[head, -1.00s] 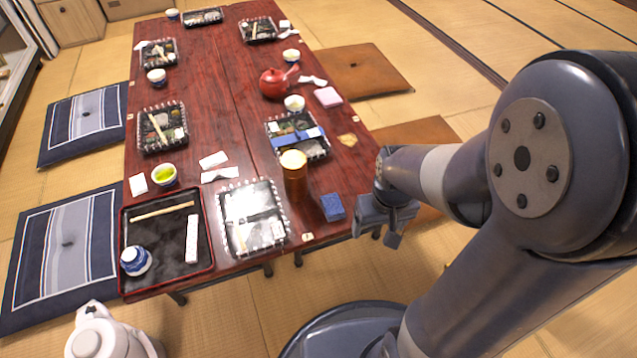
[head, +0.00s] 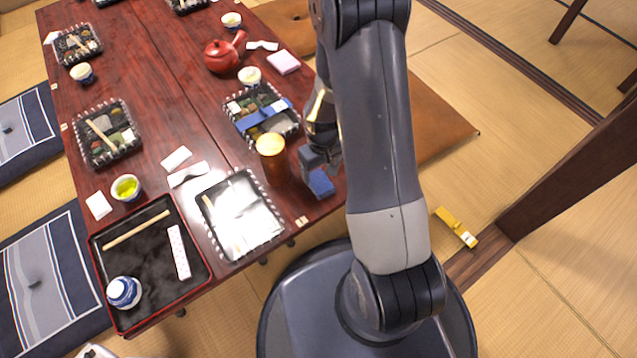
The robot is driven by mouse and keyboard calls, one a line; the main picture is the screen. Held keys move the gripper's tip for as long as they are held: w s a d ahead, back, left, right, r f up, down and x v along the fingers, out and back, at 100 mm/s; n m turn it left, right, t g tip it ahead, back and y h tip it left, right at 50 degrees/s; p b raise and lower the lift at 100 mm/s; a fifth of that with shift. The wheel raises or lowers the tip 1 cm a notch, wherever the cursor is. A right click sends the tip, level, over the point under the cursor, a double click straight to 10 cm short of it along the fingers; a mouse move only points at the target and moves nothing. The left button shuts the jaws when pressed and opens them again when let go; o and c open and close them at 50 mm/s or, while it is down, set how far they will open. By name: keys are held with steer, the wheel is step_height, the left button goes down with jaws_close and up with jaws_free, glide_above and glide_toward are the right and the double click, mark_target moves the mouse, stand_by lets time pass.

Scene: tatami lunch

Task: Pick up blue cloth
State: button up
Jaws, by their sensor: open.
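The blue cloth (head: 321,184) is a small folded block near the right edge of the red wooden table, to the right of the copper-coloured cup (head: 272,160). In the head view my gripper (head: 320,167) is directly over it, with its jaws pointing down. The gripper hides the upper part of the cloth. The jaws are open; I cannot tell whether they touch the cloth.
A lunch box with a blue band (head: 262,113) lies behind the cup. A clear-lidded box (head: 240,215) and a black tray (head: 150,300) are to the left. A pink folded cloth (head: 284,63) and red teapot (head: 222,57) stand farther back. A yellow object (head: 456,227) lies on the tatami.

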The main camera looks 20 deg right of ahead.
mark_target(320, 180)
steer(key=f+b, duration=0.1)
steer(key=f, duration=0.1)
steer(key=f+b, duration=0.1)
steer(key=f, duration=0.3)
steer(key=shift+s+a+b, duration=0.1)
steer(key=shift+a+b, duration=0.15)
steer(key=shift+b, duration=0.15)
steer(key=shift+c, duration=0.4)
steer(key=c, duration=1)
step_height(320, 180, up, 10)
steer(key=p, duration=0.4)
